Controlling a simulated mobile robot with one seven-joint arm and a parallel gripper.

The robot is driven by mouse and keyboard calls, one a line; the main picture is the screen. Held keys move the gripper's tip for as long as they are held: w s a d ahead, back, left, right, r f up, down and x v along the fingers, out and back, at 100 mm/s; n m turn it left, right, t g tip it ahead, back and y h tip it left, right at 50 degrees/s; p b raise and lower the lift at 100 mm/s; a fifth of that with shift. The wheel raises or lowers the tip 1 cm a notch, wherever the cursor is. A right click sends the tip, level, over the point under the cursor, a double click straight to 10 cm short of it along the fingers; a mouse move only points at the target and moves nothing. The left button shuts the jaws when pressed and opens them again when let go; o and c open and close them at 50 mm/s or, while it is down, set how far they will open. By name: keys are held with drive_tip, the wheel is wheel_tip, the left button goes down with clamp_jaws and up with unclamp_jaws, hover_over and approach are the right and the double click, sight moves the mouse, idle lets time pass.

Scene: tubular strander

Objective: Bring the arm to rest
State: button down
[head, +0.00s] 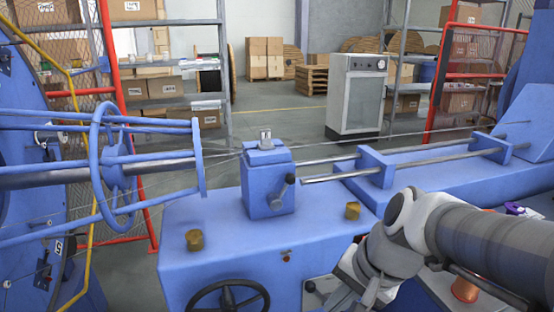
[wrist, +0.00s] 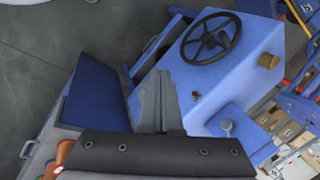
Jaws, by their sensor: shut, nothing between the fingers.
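My gripper (wrist: 160,98) shows in the wrist view at the bottom middle, its two grey fingers together with nothing between them. Behind it in that view are the blue strander bed (wrist: 215,75) and a black handwheel (wrist: 211,38). The fingers look apart from the machine, though the exact gap is hard to tell. In the head view my arm (head: 480,240) reaches in from the right and bends down at the lower right. The gripper itself is not visible there.
The blue machine bed (head: 235,230) fills the middle, with a die block (head: 267,180), brass knobs (head: 194,240) and a handwheel (head: 228,298). A blue ring cage (head: 120,165) stands left. Red guard frames (head: 440,75) stand behind. Open floor surrounds a grey cabinet (head: 356,95).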

drive_tip(key=s+d+r+n+t+h, duration=0.2)
drive_tip(key=s+d+r+n+h, duration=0.1)
drive_tip(key=s+d+r+n, duration=0.25)
wheel_tip(320, 180, up, 20)
drive_tip(key=a+n+p, duration=0.1)
drive_tip(key=p, duration=1.9)
drive_tip(key=shift+s+n, duration=0.1)
drive_tip(key=shift+n, duration=0.15)
